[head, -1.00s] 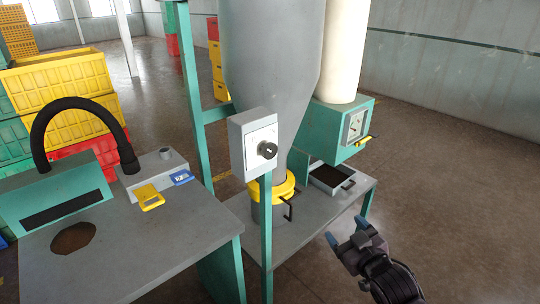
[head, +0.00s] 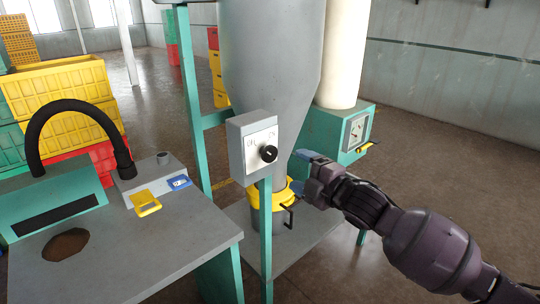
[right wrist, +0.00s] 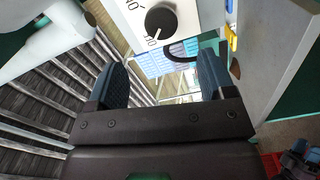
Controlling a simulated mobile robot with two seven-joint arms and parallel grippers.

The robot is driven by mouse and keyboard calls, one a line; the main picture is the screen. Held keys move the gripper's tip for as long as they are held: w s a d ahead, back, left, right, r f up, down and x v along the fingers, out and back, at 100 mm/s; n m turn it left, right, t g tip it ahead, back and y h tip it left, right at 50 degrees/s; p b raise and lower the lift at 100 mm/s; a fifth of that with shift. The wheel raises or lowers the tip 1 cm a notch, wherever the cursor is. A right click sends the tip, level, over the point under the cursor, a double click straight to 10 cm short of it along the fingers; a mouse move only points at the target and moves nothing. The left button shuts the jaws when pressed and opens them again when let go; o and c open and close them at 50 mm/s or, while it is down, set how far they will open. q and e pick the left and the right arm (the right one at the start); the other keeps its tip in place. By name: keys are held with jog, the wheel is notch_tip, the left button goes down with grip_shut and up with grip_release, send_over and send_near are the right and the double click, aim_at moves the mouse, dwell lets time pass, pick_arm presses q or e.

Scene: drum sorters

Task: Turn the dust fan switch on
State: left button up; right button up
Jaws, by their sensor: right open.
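The switch box (head: 236,150) is a grey box on a green post, with a round black knob (head: 268,153) on its white face. Lettering sits above the knob, with OFF at the left and ON at the right. My right gripper (head: 303,171) is open and empty, just right of the knob and apart from it. In the right wrist view the knob (right wrist: 161,19) lies beyond the gap between the fingers (right wrist: 163,80). A pale mark shows on its lower edge near lettering; I cannot tell the setting surely.
A grey hopper (head: 270,60) stands behind the box, above a yellow collar (head: 282,199). A green unit with a gauge (head: 357,130) is behind my right gripper. A grey table (head: 150,250) with a black hose (head: 70,106) is at the left. Floor at right is open.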

aim_at(272, 155)
jog(key=w+a+n, duration=0.1)
jog(key=w+a, duration=0.2)
jog(key=w, duration=0.1)
jog(key=w+a+n, duration=0.1)
jog(key=w+a, duration=0.3)
jog(key=shift+w+f, duration=0.1)
jog(key=shift+w, duration=0.05)
dwell(0.5)
jog(key=c, duration=0.9)
